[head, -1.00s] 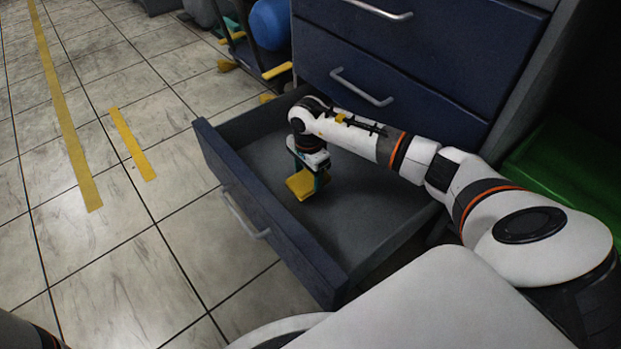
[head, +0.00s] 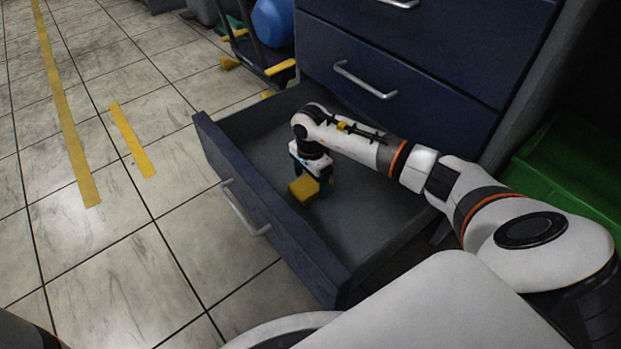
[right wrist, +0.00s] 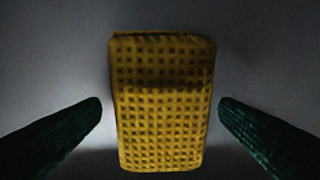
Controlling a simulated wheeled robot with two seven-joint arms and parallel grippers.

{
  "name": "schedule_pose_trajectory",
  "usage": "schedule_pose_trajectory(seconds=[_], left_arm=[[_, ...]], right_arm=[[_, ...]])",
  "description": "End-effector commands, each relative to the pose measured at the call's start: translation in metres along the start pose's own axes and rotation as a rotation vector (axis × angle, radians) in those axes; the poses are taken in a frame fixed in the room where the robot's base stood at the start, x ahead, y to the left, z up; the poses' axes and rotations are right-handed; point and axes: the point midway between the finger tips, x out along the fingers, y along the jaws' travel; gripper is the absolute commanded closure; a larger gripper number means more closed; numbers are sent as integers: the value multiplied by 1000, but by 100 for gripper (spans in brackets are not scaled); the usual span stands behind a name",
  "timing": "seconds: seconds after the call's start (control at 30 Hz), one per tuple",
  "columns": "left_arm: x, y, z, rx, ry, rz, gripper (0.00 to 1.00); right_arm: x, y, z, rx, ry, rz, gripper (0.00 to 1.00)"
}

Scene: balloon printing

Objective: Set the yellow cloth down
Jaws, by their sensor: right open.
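The yellow cloth (head: 303,188) is a small folded block inside the open drawer (head: 350,235), under my right gripper (head: 312,184). In the right wrist view the cloth (right wrist: 163,105) shows a dimpled, waffle-like surface and appears to lie on the grey drawer floor. The two dark green fingers of my right gripper (right wrist: 160,125) stand apart on either side of it, with a gap on each side. The gripper is open and reaches down into the drawer. My left gripper is not in view.
The drawer's blue front (head: 262,215) with its metal handle (head: 243,212) faces the tiled floor. A closed drawer (head: 410,70) is just above and behind my arm. A green bin (head: 570,165) stands at the right. A dark cart with a blue object (head: 273,22) stands at the back.

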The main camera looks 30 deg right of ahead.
Motion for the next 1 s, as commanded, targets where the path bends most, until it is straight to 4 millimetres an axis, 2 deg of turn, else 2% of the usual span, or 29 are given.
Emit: schedule_pose_trajectory(seconds=[0.13,0.27,0.6,0.77,0.83,1.0], left_arm=[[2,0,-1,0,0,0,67],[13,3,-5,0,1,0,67],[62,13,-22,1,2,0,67],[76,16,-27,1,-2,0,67],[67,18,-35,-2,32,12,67],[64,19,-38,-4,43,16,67]], right_arm=[[-3,0,0,0,0,1,16],[-19,0,0,0,-1,1,16],[-88,0,1,0,-2,2,16],[-111,0,0,-1,-1,1,16],[-118,0,0,0,-1,1,16],[-124,0,0,0,0,-1,16]])
